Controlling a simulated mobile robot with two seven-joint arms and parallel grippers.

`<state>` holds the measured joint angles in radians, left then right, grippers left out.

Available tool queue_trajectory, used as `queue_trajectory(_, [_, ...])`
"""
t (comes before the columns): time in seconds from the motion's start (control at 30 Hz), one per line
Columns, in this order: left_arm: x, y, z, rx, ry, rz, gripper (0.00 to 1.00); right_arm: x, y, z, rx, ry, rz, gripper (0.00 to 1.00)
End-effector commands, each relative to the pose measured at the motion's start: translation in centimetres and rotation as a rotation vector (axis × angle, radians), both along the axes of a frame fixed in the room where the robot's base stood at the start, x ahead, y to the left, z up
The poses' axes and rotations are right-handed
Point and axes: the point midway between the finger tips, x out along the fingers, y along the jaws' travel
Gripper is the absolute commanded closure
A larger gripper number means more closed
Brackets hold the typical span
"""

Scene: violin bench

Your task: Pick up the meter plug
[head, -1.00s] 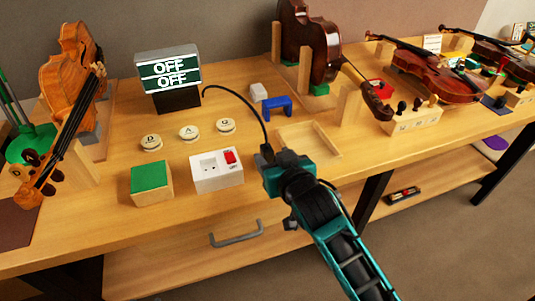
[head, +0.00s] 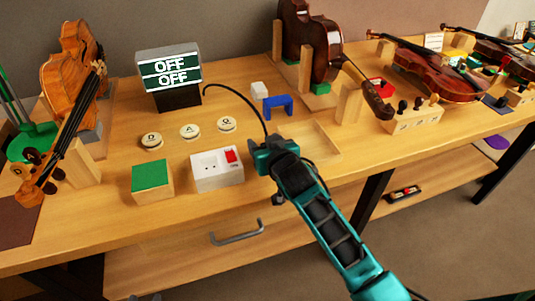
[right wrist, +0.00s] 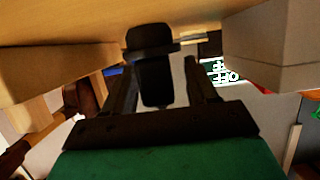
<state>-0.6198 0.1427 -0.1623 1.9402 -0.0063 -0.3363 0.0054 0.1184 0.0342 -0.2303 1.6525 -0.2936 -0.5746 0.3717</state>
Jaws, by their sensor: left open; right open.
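The meter plug (right wrist: 150,65) is a black rounded body. In the right wrist view it stands between the two dark fingers of my right gripper (right wrist: 158,85), which are open with a gap visible beside the plug. In the head view my right gripper (head: 262,153) is over the bench front, right of the white socket box (head: 217,169) with its red switch. A black cable (head: 243,96) arcs from the meter display (head: 169,75), reading OFF, down to that gripper, which hides the plug there. My left gripper is not recognisable in either view.
A green-topped block (head: 152,181) and round buttons marked D, A and G (head: 190,131) lie left of the gripper. A shallow wooden tray (head: 312,142) is close on its right. A blue bracket (head: 277,105) and several violins stand further back.

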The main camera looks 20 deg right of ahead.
Motion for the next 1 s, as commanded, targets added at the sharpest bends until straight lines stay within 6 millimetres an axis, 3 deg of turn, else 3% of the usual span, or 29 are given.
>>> queue_trajectory(0.07, [0.0, 0.0, 0.0, 0.001, -0.001, -0.001, 0.57, 0.0, 0.0, 0.0, 0.0, 0.0, 0.0, 0.44])
queue_trajectory(0.6, [-0.2, 0.0, -0.1, 0.0, 0.003, -0.001, 0.57, 0.0, 0.0, 0.0, 0.0, -0.001, 0.0, 0.95])
queue_trajectory(1.0, [-0.4, 0.0, -0.3, 0.0, 0.008, -0.001, 0.57, 0.0, 0.0, 1.1, 0.0, -0.003, -0.001, 0.95])
